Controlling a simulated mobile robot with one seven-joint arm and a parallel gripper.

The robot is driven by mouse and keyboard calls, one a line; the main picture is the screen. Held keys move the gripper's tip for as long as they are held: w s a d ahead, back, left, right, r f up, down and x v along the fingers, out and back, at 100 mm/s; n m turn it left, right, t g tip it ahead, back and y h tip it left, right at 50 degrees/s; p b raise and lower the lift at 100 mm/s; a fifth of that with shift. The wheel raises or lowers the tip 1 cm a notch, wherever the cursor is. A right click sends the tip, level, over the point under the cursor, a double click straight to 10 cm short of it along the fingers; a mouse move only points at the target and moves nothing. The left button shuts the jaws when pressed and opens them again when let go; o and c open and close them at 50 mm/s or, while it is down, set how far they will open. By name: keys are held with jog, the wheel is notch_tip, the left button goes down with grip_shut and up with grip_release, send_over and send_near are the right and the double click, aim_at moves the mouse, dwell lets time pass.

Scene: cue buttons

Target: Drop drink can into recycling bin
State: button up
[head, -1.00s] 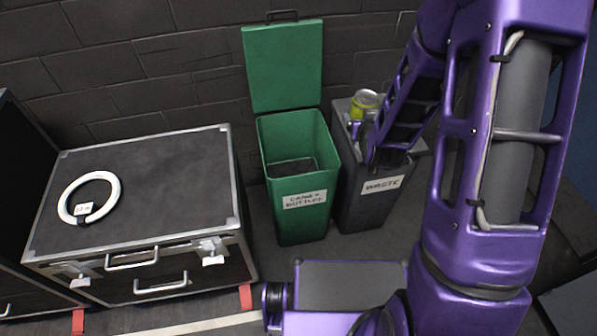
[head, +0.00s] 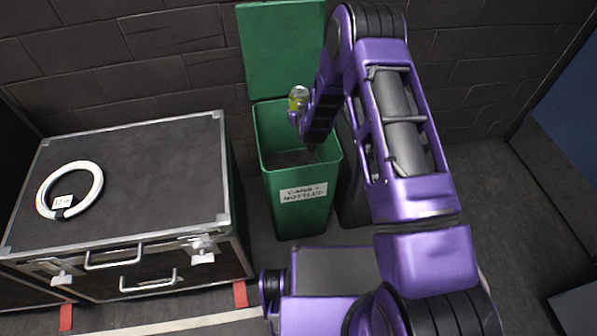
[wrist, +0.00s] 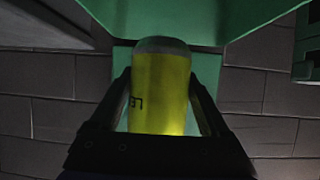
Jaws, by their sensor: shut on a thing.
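The drink can (head: 298,97), yellow-green with a silver top, is held over the green recycling bin (head: 292,215), whose label reads cans and bottles. Its lid (head: 284,45) stands open against the wall. My gripper (head: 295,116) is shut on the can, above the bin's opening toward its back. In the wrist view the can (wrist: 160,90) sits between the two fingers (wrist: 160,105), with green bin surfaces behind it. My arm hides part of the bin's right side.
A dark waste bin (head: 352,195) stands right of the green bin, mostly hidden by my arm. A black flight case (head: 130,180) with a white ring (head: 70,190) on top stands at left. A brick wall runs behind.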

notch_tip(320, 180, down, 5)
jog(key=shift+f+b, duration=0.1)
jog(key=shift+b, duration=1.1)
jog(key=o, duration=1.1)
jog(key=shift+o, duration=0.2)
jog(key=shift+s, duration=0.1)
jog(key=p+v, duration=0.2)
jog(key=v, duration=1.5)
jog(key=shift+s, duration=0.1)
